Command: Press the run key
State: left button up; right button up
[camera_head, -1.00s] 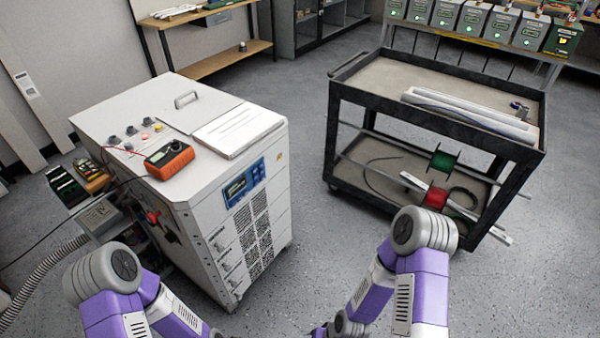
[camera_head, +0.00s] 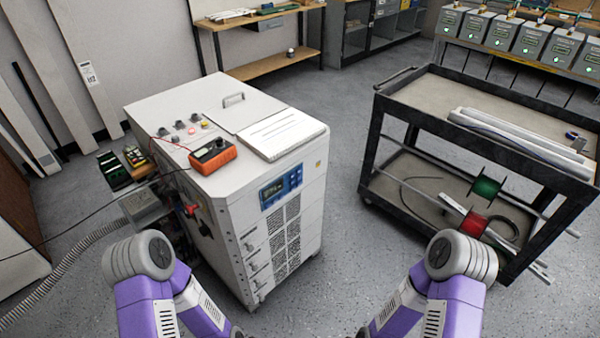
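A white cabinet (camera_head: 222,213) stands left of centre, with a blue panel with a small display and keys (camera_head: 281,187) on its front face. Which of these keys is the run key is too small to tell. Several knobs and buttons (camera_head: 194,128) sit on the cabinet's top. An orange meter (camera_head: 213,156) lies at the top's front left edge with leads running from it. My two purple and white arms show at the bottom, in front of the cabinet and to its right. Both grippers are below the picture.
A black cart (camera_head: 447,127) stands at the right, with long white trunking on top and green and red spools (camera_head: 474,223) on its lower shelf. A ribbed hose (camera_head: 62,272) runs on the left. The floor between cabinet and cart is clear.

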pick_arm(q)
grip_shut()
dwell(1.4)
